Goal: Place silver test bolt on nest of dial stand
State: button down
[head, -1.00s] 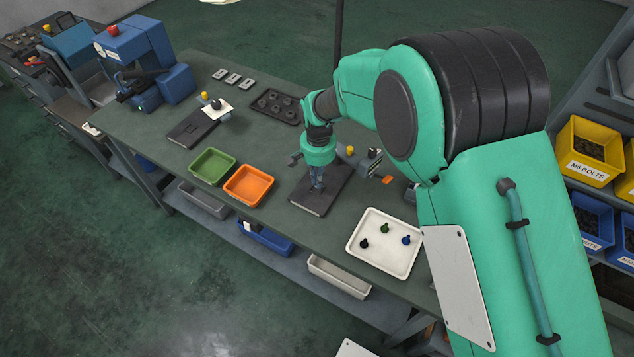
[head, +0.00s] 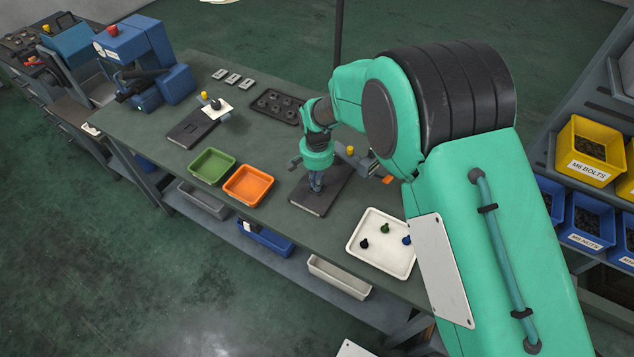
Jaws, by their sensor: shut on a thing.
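My gripper (head: 316,183) points down over the dark base plate of a dial stand (head: 312,201) in the middle of the bench. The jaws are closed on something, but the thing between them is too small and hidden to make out. I cannot tell whether it touches the nest. A yellow knob (head: 350,150) on the stand shows just right of my wrist. The silver test bolt is not distinguishable, and the nest is hidden by the gripper.
A white tray (head: 362,262) with green, black and blue bolts lies at right, partly behind my arm. Green (head: 212,166) and orange (head: 248,185) bins stand left of the gripper. A second stand (head: 190,131), a dark holed tray (head: 277,106) and a blue machine (head: 150,60) are farther back.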

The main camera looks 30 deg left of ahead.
jog(key=shift+f, duration=0.15)
jog(key=c, duration=1.9)
grip_release()
jog(key=shift+o, duration=0.2)
jog(key=shift+r, duration=0.2)
notch_tip(320, 180, up, 12)
jog(key=p, duration=0.1)
